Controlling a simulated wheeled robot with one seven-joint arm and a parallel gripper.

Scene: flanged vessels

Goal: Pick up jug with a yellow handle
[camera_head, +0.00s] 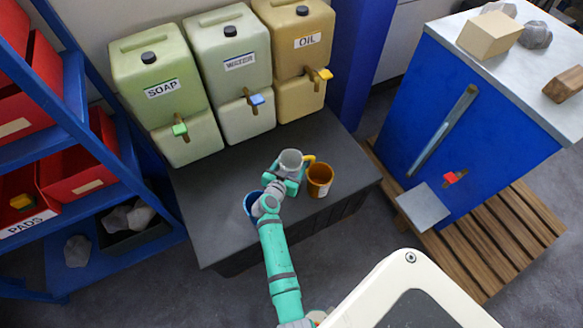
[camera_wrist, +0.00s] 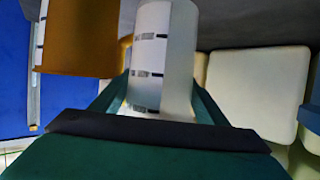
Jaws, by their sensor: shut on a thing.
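The pale grey-white jug (camera_head: 291,158) with a yellow handle (camera_head: 309,159) is at the middle of the dark table in the head view. Its handle points right, towards the brown jug. My gripper (camera_head: 287,177) is shut on this jug, with its green fingers on either side of the body. In the wrist view, the jug (camera_wrist: 165,60) shows as a white cylinder with dark marks between the fingers (camera_wrist: 158,100). Only a little of the handle shows there, at its left. I cannot tell whether the jug's base touches the table.
A brown jug (camera_head: 320,180) stands close on the right; it also shows in the wrist view (camera_wrist: 80,40). A blue jug (camera_head: 249,203) is partly hidden behind my arm. Soap (camera_head: 158,75), water (camera_head: 232,60) and oil (camera_head: 296,45) containers line the table's back.

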